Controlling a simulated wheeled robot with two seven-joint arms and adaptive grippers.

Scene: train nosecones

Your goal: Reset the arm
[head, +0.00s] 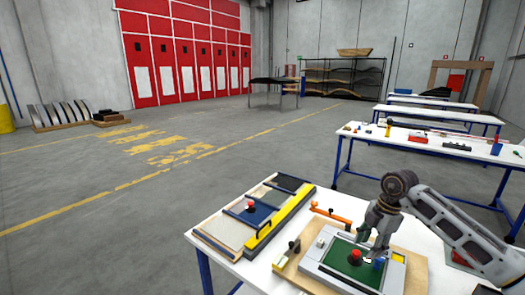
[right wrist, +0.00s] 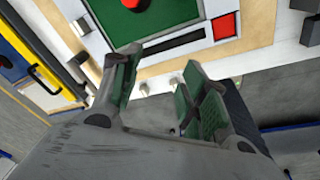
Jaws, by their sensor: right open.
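My right gripper (head: 372,238) reaches in from the right over the near table in the head view. It also shows in the right wrist view (right wrist: 160,88), where its two green-padded fingers stand apart with nothing between them. In the head view it is in front of a board with a pale frame and a green panel (head: 340,262), which carries a red round piece (head: 355,256). The green panel (right wrist: 172,14) and a red square (right wrist: 224,26) lie beyond the fingers in the wrist view. The gripper hides part of the board. My left gripper is not in view.
A second board with a yellow bar (head: 280,222) lies at left on the near white table (head: 262,279). An orange-handled tool (head: 330,215) lies between the boards. More tables with tools stand behind (head: 418,148). The floor at left is open.

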